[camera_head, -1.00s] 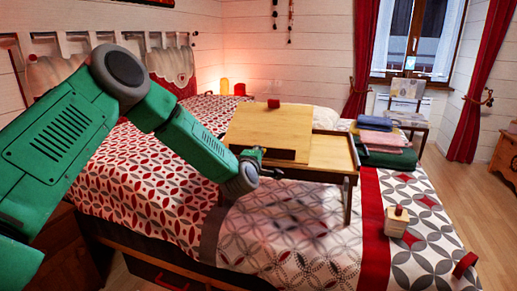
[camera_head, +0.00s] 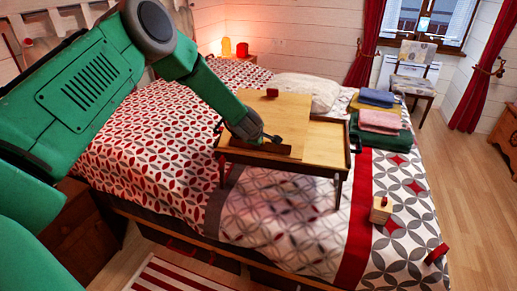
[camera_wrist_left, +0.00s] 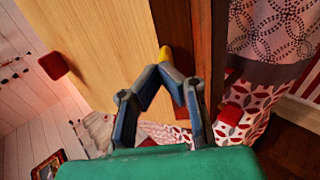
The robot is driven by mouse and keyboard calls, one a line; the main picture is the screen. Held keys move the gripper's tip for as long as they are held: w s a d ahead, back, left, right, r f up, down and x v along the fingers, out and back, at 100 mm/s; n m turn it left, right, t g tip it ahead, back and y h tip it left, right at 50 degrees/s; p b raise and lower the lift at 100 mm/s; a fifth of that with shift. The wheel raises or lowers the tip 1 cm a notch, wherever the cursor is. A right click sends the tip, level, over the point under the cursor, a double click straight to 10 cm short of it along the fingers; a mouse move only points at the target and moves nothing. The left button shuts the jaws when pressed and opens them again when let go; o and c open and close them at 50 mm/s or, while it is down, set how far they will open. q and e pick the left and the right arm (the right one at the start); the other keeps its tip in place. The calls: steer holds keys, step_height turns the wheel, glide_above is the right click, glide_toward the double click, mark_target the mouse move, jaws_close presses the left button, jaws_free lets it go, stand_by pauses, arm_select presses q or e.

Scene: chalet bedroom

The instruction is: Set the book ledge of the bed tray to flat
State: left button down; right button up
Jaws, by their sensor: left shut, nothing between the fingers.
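The wooden bed tray (camera_head: 328,139) stands on its legs on the bed. I cannot tell the ledge's exact angle. A red piece (camera_head: 272,92) shows at its back edge, also seen in the wrist view (camera_wrist_left: 53,66). My left gripper (camera_head: 272,139) is at the front edge of the ledge, beside the brown strip. In the wrist view its fingertips (camera_wrist_left: 172,76) meet, empty, near a small yellow piece (camera_wrist_left: 167,54). Contact is unclear. My right gripper is out of view.
Folded towels (camera_head: 380,122) are stacked on the bed right of the tray. A small wooden box (camera_head: 381,209) and a red object (camera_head: 437,253) lie near the bed's right front. The patterned bedding (camera_head: 280,215) before the tray is clear.

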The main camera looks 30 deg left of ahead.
arm_select(q)
steer(key=shift+w+f, duration=0.1)
steer(key=shift+f, duration=0.15)
steer(key=shift+a+r+p, duration=0.1)
steer(key=shift+r+p, duration=0.5)
steer(key=shift+r, duration=0.4)
